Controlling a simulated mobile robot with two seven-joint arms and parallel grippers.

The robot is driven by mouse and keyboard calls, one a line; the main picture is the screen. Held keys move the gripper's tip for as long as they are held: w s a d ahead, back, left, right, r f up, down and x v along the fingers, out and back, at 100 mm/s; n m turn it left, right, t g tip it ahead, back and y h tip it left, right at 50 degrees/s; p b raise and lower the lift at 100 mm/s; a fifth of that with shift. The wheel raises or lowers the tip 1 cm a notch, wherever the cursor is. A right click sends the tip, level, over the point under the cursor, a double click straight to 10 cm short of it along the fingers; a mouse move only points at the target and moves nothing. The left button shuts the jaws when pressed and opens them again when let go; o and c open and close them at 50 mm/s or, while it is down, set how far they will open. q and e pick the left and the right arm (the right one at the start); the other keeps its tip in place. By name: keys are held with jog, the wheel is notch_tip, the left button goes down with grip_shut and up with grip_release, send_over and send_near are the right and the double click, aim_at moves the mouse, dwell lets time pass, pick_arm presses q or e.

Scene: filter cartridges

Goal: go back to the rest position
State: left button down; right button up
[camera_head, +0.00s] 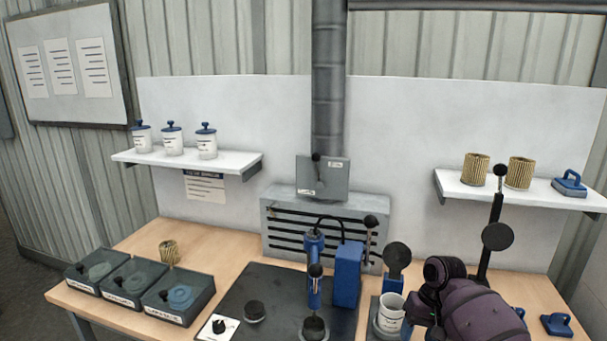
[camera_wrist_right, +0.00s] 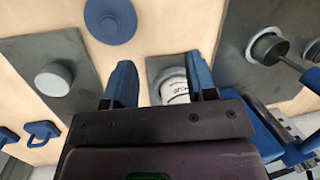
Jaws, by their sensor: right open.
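My right gripper (camera_head: 424,305) is at the right front of the bench in the head view, beside a white printed cup (camera_head: 390,313) that stands upright on a dark holder. In the right wrist view the blue fingers of the gripper (camera_wrist_right: 159,64) are apart. The cup (camera_wrist_right: 174,88) shows between them, closer to the right finger, and I cannot tell whether they touch it. My left gripper is in neither view. Two tan pleated cartridges (camera_head: 475,169) (camera_head: 519,173) stand on the right shelf. Another cartridge (camera_head: 169,252) stands by the bins at the left.
Three dark bins (camera_head: 191,309) line the left front of the bench. A black mat (camera_head: 262,288) with a blue press (camera_head: 347,275) fills the middle. A grey vented box (camera_head: 285,232) stands behind. Blue handled parts (camera_head: 557,324) lie at the right. The left shelf (camera_head: 235,163) holds three lidded jars.

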jog(key=s+a+f+n+t, duration=0.1)
jog(key=s+f, duration=0.6)
jog(key=s, duration=0.4)
jog(key=s+d+r+t+h, duration=0.1)
jog(key=s+r+t+h, duration=0.15)
jog(key=s, duration=0.95)
jog(key=s+d+r+t+h, duration=0.15)
jog(key=s+r, duration=0.25)
jog(key=s, duration=0.9)
jog(key=w+f+t+b, duration=0.1)
jog(key=w+f+t, duration=0.3)
jog(key=f, duration=0.3)
jog(key=w+f+n+t+y+b, duration=0.1)
jog(key=w+f+t+b, duration=0.1)
jog(key=f, duration=0.4)
jog(key=shift+w+f+t, duration=0.35)
jog(key=shift+w+t, duration=0.5)
jog(key=shift+t, duration=0.15)
